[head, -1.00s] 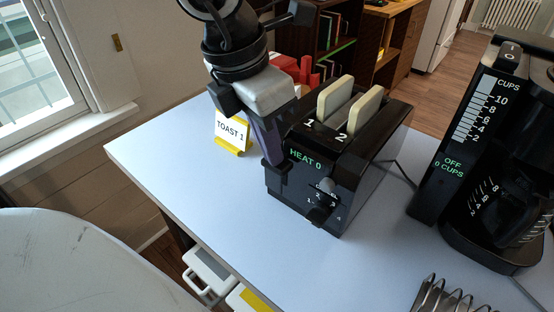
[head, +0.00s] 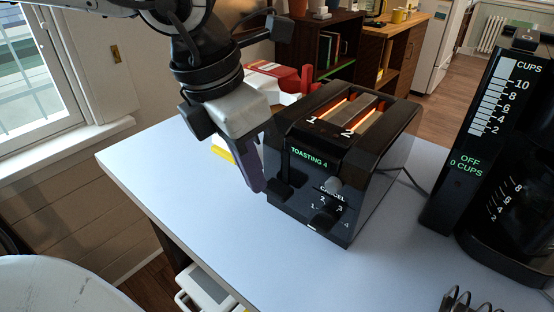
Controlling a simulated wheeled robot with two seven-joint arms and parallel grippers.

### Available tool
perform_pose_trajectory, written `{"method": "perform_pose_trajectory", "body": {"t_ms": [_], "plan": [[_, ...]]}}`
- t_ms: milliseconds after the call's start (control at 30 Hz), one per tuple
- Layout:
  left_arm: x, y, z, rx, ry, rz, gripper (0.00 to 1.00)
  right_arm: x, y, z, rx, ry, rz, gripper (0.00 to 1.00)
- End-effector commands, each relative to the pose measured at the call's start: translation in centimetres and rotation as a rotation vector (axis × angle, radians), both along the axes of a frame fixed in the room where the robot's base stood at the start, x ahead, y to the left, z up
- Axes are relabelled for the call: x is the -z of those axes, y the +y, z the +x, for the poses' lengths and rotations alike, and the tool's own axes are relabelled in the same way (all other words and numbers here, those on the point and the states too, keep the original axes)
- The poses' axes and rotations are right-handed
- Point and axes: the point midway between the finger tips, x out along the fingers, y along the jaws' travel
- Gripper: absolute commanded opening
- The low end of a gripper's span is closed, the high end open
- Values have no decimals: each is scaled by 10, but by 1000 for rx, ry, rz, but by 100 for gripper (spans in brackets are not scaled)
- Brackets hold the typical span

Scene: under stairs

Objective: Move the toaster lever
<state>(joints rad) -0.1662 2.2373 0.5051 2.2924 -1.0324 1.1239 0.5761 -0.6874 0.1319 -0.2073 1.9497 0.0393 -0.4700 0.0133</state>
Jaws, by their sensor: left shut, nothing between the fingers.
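The black toaster (head: 345,165) stands on the blue-grey table. Its display reads TOASTING 4. Its two slots, marked 1 and 2, glow orange, and the bread sits down inside them. My left gripper (head: 258,185) is shut and empty, pointing down at the toaster's left front corner. A small dark lever (head: 281,190) shows low on the toaster's front, just right of my fingertips. I cannot tell whether they touch. The dial (head: 323,216) and cancel button are to the right. My right gripper is not in view.
A black coffee maker (head: 490,150) reading OFF, 0 CUPS stands at the right. A wire rack (head: 465,302) is at the lower right. A yellow-based card (head: 224,150) and a red object (head: 290,80) are partly behind my left arm. The table front (head: 230,235) is clear.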

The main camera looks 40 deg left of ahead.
Motion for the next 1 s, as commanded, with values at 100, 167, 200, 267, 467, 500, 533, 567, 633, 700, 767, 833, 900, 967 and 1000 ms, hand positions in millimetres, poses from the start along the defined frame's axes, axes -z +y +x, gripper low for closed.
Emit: {"method": "perform_pose_trajectory", "body": {"t_ms": [100,167,200,267,467,500,533,567,633,700,767,833,900,967,1000], "plan": [[0,0,0,0,1,0,0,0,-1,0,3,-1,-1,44],[0,0,0,0,1,0,0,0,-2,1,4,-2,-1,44],[0,0,0,0,1,0,0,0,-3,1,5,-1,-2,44],[0,0,0,0,1,0,0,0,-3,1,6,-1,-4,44],[-28,2,-5,-1,-6,0,0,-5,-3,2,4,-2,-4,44],[-36,3,-6,-2,-6,-2,0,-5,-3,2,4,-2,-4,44],[-42,3,-8,-2,-7,0,0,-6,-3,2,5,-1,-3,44],[-48,4,-9,-1,-6,-1,0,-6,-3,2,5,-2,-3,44],[-62,5,-13,-1,-5,-1,0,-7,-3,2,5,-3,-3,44],[-74,6,-16,-2,-4,-1,0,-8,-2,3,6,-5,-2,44],[-83,7,-19,-1,-3,0,0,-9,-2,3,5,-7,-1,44],[-90,8,-20,-1,-1,0,0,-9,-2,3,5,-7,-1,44],[-96,8,-22,0,0,0,0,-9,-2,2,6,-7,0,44],[-99,8,-23,0,1,0,0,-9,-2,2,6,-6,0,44],[-99,8,-24,0,1,0,0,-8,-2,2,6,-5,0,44]]}}
